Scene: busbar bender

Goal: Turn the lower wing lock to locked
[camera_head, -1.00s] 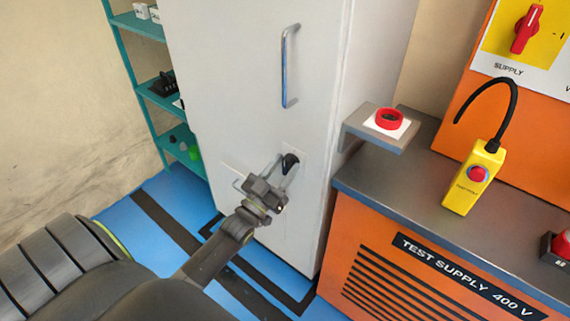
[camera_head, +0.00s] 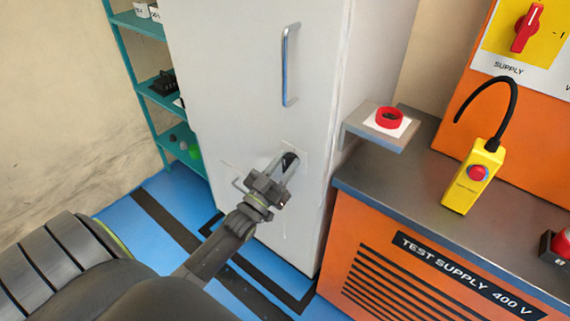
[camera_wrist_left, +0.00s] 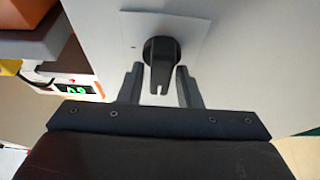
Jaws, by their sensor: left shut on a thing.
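The wing lock (camera_head: 290,160) is a dark round knob with a projecting wing, on a pale square plate low on the white cabinet door. In the left wrist view the knob (camera_wrist_left: 160,49) shows face on, its wing pointing down the picture between my fingers. My left gripper (camera_head: 277,171) is at the lock and shut on its wing; it also shows in the left wrist view (camera_wrist_left: 160,75), a finger on each side. In the head view the gripper hides part of the wing. My right gripper is not in view.
A vertical door handle (camera_head: 289,65) is above the lock. A bracket (camera_head: 372,135) with a red ring (camera_head: 389,118) juts out at the cabinet's right. The orange test supply bench (camera_head: 350,240) stands close on the right; a teal shelf (camera_head: 135,25) is at the left.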

